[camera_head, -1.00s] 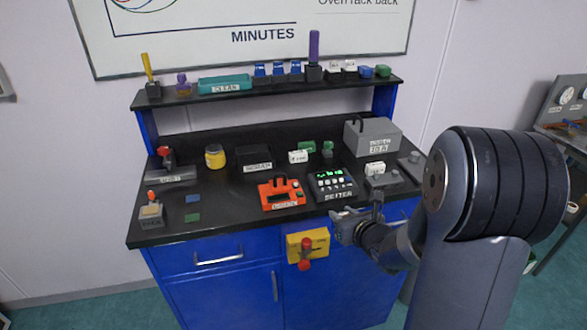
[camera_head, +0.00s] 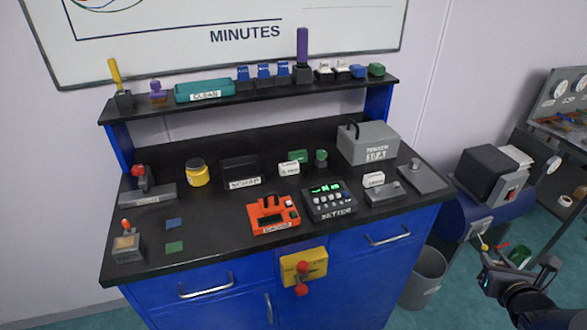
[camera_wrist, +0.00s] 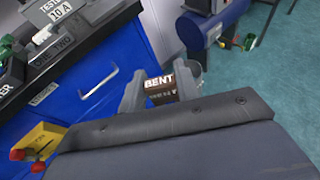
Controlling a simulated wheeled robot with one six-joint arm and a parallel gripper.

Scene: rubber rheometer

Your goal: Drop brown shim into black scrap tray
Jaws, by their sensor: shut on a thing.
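The brown shim (camera_wrist: 160,92), marked BENT, sits between the two grey fingers of my gripper (camera_wrist: 160,86) in the wrist view. The gripper is shut on it. In the head view my gripper (camera_head: 518,278) is at the lower right, off the bench's right side; I cannot make out the shim there. The black scrap tray (camera_head: 240,173), with a white SCRAP label on its front, stands in the middle of the bench top, well to the left of my gripper. Its inside is too dark to tell.
A yellow-lidded jar (camera_head: 198,174) stands left of the tray. A white-and-green block pair (camera_head: 290,168) is to its right. An orange device (camera_head: 272,213) and a black keypad box (camera_head: 329,201) are in front. A shelf (camera_head: 250,98) runs behind. A grey bin (camera_head: 425,275) stands on the floor.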

